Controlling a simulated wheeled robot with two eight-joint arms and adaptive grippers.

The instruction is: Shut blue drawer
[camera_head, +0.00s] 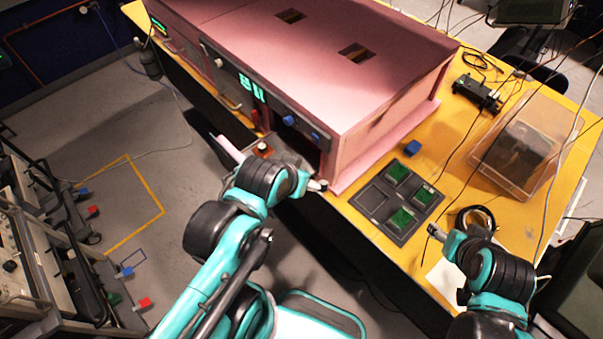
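The pink foam enclosure (300,45) stands on the yellow table, with a grey front panel carrying green displays and blue knobs (289,120). A drawer-like tray (229,152) sticks out below the panel, partly hidden behind my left arm; I cannot tell whether it is the blue drawer. My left gripper (318,185) is in front of the enclosure's lower right front corner, small and partly hidden by the wrist. My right gripper (437,231) is above the table near its front edge, right of the enclosure. Finger opening is not clear on either.
A dark tray (374,203) with green boards and a blue cube (412,147) lie on the table right of the enclosure. A clear bin (481,165), a black device (477,92) and a tape roll (476,217) are farther right. A shelf rack (62,235) stands at left.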

